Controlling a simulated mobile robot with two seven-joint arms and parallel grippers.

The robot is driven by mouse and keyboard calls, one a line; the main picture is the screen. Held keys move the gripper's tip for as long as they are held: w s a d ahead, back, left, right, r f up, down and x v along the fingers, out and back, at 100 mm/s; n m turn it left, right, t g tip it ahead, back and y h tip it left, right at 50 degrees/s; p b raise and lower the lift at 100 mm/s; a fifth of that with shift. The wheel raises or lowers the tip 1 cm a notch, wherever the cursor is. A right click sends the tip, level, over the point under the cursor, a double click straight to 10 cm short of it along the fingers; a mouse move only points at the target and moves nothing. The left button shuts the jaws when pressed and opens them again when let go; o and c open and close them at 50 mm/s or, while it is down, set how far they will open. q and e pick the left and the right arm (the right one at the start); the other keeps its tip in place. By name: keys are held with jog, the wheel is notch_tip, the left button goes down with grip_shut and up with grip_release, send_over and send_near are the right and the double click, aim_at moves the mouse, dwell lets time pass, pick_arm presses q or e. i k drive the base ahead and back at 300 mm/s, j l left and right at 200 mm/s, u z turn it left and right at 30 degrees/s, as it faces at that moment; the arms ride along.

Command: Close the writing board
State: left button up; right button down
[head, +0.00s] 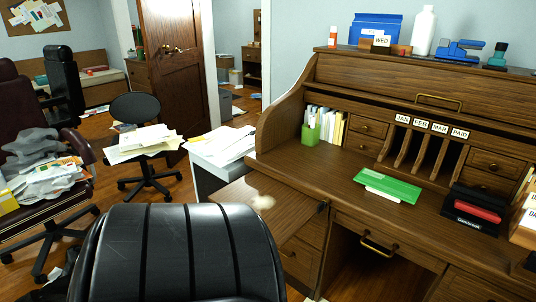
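The writing board (240,196) is a flat brown wooden leaf at the left front of the roll-top desk (400,208). It sticks out from the desk front, just below the desktop and above the left drawers. A pale patch marks its top. Its near left part is partly hidden behind a black chair back. Neither of my grippers is in view.
The black chair (180,255) stands close in front of the board. A grey cabinet stacked with papers (222,146) is beside the desk's left end. A brass-handled drawer (378,246) is right of the board. Other chairs with papers stand at the left, with bare floor between.

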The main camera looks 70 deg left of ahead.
aim_at(286, 209)
jog(key=u, duration=2.6)
